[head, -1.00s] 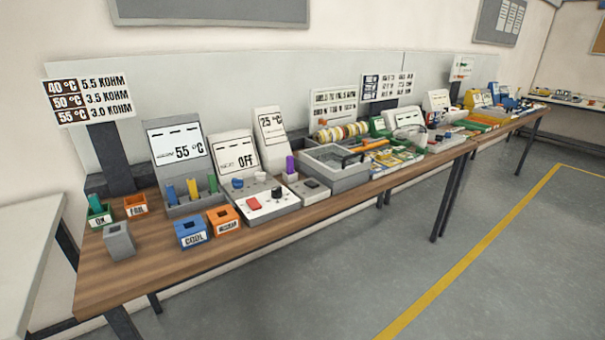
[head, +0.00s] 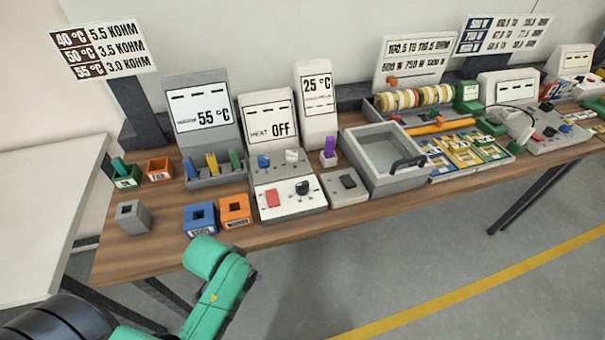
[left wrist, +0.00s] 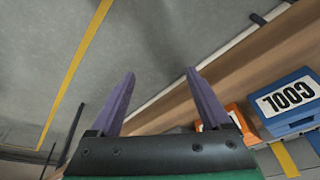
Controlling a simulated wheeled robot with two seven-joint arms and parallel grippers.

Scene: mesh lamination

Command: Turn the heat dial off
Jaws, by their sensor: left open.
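A display reading HEAT OFF (head: 270,122) stands behind a control box. The box's white sloped panel (head: 286,205) carries a red switch (head: 272,198) and a round black dial (head: 302,187). Labels on the panel are too small to read. My left arm's green link (head: 215,290) is in front of the table, left of and below the dial in the head view. My left gripper (left wrist: 158,95) shows in the left wrist view with its two purple fingers apart and nothing between them. The dial is not in that view. My right gripper is not in view.
A blue COOL box (head: 200,219) and an orange box (head: 234,211) stand at the front edge, left of the panel. A small box with a black switch (head: 348,182) and a grey tray with a black handle (head: 352,150) stand to the right.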

